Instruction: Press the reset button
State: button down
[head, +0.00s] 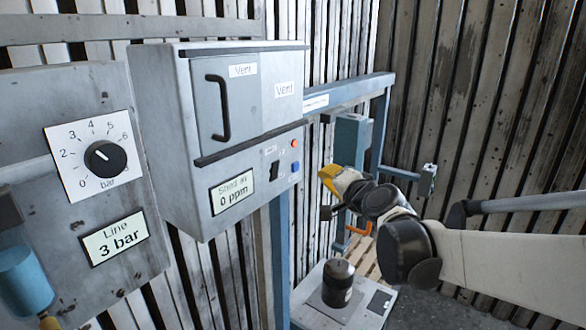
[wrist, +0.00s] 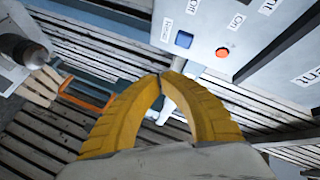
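The vent box (head: 170,120) carries a small blue square button (head: 295,167) at the right of its front panel, under a round orange-red light or button (head: 294,143). In the wrist view, the blue button (wrist: 183,39) is at the top, beside a small label (wrist: 166,30) that is hard to read, with the orange-red round one (wrist: 222,52) to its right. My gripper (head: 327,174) is to the right of the box, apart from the button. In the wrist view, the yellow fingertips (wrist: 161,76) of my gripper meet with nothing between them.
A black rocker switch (head: 274,171) and a "0 ppm" display (head: 232,193) are left of the button. A dial (head: 105,159) is on the left panel. An orange handle (head: 358,231) is below my gripper. A dark canister (head: 338,283) stands on a pale stand (head: 312,315).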

aim_at(300, 167)
jog(key=shift+w+a+b, duration=0.15)
jog(key=shift+w+a, duration=0.65)
jog(key=shift+a, duration=0.2)
jog(key=shift+w+a+b, duration=0.15)
jog(key=shift+w+a, duration=0.6)
jog(key=shift+a, duration=0.25)
jog(key=shift+w+a, duration=0.25)
jog(key=shift+a, duration=0.1)
jog(key=shift+w+a, duration=0.3)
jog(key=shift+a, duration=0.05)
dwell(0.7)
dwell(0.4)
jog(key=shift+s+d, duration=0.55)
jog(key=shift+d, duration=0.15)
jog(key=s+d, duration=0.1)
jog(key=d, duration=0.1)
jog(key=s+d, duration=0.2)
